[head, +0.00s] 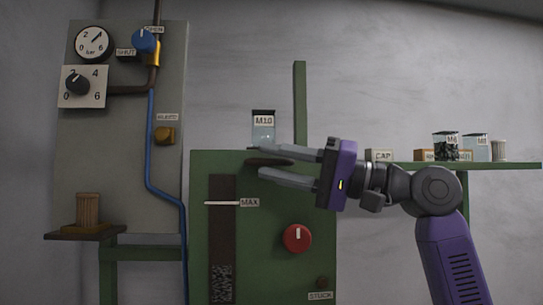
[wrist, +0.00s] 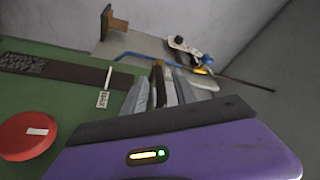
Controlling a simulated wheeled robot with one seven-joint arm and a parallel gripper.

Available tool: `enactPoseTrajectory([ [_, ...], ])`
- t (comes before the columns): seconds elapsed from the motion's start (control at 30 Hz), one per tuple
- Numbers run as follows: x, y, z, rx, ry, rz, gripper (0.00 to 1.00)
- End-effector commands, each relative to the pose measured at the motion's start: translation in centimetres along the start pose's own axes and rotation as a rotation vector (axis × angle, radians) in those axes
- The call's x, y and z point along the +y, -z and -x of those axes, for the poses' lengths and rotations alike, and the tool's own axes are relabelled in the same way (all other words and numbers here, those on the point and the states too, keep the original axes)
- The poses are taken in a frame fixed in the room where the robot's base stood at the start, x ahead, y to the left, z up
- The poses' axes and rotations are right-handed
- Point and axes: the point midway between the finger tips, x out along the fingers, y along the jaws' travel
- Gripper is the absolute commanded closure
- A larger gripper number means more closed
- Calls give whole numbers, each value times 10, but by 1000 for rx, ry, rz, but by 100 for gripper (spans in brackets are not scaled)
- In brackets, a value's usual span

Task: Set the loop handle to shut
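The only handle with OPEN and SHUT labels is a round blue one (head: 144,40) on the brass valve (head: 154,54), high on the grey panel in the head view. A small pale mark at its top lies by the OPEN label (head: 154,30); the SHUT label (head: 126,52) is to its lower left. Whether it forms a loop is too small to tell. It also shows small and far off in the wrist view (wrist: 205,60). My gripper (head: 258,160) points left, fingers apart, in front of the green machine's top, lower right of the handle and well apart from it.
The green machine (head: 265,210) has a red knob (head: 297,238) and a dark oval part (head: 269,162) seen between my fingers. An M10 jar (head: 263,128) stands behind my gripper. A blue pipe (head: 151,140) runs down the panel (head: 110,140).

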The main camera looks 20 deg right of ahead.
Motion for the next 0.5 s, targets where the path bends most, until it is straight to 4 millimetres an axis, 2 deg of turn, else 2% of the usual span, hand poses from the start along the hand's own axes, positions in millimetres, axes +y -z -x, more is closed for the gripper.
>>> enactPoseTrajectory([
  [0.1, 0, 0, -7, 1, 1, 0, 66],
  [0.37, 0, 0, -8, 1, 0, 1, 66],
  [0.5, 0, 0, -8, 1, 0, 1, 91],
])
